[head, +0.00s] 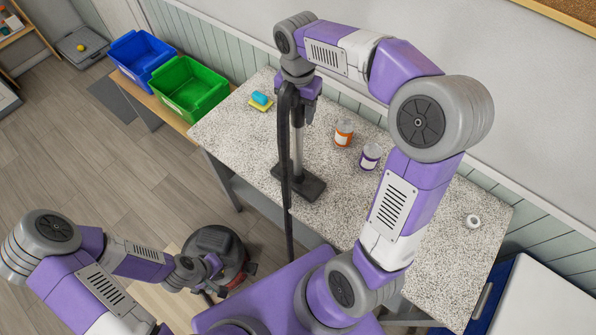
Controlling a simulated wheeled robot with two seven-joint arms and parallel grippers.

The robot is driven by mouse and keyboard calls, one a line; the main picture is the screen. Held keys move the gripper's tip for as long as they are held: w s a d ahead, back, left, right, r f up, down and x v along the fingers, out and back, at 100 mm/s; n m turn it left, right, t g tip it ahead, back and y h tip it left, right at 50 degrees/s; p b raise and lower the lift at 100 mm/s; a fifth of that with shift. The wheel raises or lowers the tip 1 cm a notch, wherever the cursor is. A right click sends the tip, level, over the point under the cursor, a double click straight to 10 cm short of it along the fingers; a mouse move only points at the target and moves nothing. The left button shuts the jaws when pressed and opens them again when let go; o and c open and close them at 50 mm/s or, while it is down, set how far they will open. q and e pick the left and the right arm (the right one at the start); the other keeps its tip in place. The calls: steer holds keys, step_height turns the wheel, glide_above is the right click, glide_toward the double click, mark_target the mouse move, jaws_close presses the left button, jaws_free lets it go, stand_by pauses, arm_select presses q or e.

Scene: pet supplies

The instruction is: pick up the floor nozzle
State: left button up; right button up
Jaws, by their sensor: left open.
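The floor nozzle (313,188) is a dark, flat head at the foot of an upright grey tube (297,150), over the speckled table. I cannot tell whether it touches the tabletop. A black hose (286,165) hangs along the tube and runs down past the table's front edge. My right gripper (302,108) points down at the top of the tube; the hose partly hides its fingers, so its grip is unclear. My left gripper (212,284) is open, low at the left, beside a dark round vacuum canister (216,250) and well away from the nozzle.
The speckled table (235,135) holds an orange-labelled can (343,133), a purple-labelled can (370,157), a blue-and-yellow sponge (261,100) and a small white ring (473,221). Blue (140,58) and green (188,89) bins stand at the left. The table's left part is mostly clear.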

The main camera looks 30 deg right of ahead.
steer(key=c, duration=1)
steer(key=shift+o, duration=0.2)
steer(key=shift+r, duration=0.1)
